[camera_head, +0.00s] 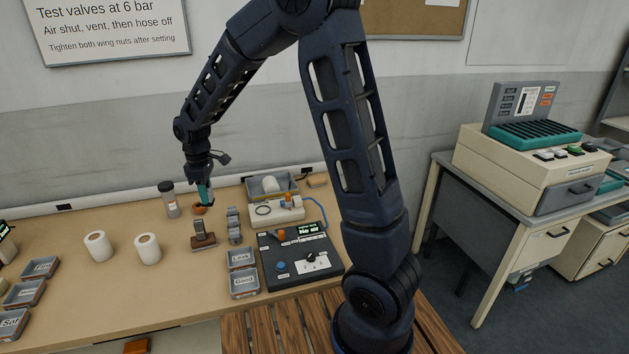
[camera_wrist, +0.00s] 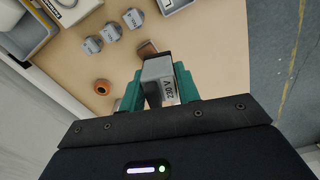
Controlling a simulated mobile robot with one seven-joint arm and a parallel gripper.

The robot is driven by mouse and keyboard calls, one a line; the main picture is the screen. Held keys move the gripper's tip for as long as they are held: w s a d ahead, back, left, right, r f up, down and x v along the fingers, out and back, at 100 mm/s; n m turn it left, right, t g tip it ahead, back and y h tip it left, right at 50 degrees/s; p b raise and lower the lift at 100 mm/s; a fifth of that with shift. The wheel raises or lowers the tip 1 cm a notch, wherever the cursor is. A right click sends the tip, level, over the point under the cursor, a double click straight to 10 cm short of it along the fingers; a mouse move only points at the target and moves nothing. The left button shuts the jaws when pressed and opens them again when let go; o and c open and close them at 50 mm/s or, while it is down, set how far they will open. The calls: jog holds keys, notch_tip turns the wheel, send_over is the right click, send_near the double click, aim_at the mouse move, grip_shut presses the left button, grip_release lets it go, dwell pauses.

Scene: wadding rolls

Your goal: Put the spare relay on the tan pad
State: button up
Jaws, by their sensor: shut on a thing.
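My gripper (camera_head: 205,196) hangs over the back of the bench, its teal fingers pointing down. In the wrist view, my gripper (camera_wrist: 160,90) is shut on a grey boxy relay (camera_wrist: 157,70) with a "230 V" label. The relay is small and dark in the head view, hard to tell from the fingertips. A brown base (camera_head: 204,243) with a grey upright piece stands nearer on the bench. Part of a brown piece (camera_wrist: 147,48) shows beyond the relay in the wrist view. I cannot tell for certain which thing is the tan pad.
A small orange item (camera_head: 198,210) sits close under my gripper. Several grey valve pieces (camera_head: 234,225) stand in a row to the right, beside a dark control panel (camera_head: 300,262). A lidded jar (camera_head: 169,200) stands left. Two white rolls (camera_head: 148,248) stand farther left, with free bench around them.

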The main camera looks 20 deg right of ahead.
jog(key=w+d+r+m, duration=0.1)
jog(key=w+d+m, duration=0.1)
jog(key=w+d, duration=0.3)
jog(key=w+d+m, duration=0.2)
jog(key=w+d, duration=0.1)
jog(key=w, duration=0.4)
jog(key=r+m, duration=0.1)
jog(key=m, duration=1)
send_over(317, 178)
notch_tip(317, 178, down, 20)
jog(key=shift+w+r, duration=0.1)
jog(key=shift+r, duration=0.1)
jog(key=o, duration=0.9)
jog(key=shift+f, duration=0.1)
jog(key=shift+o, duration=0.4)
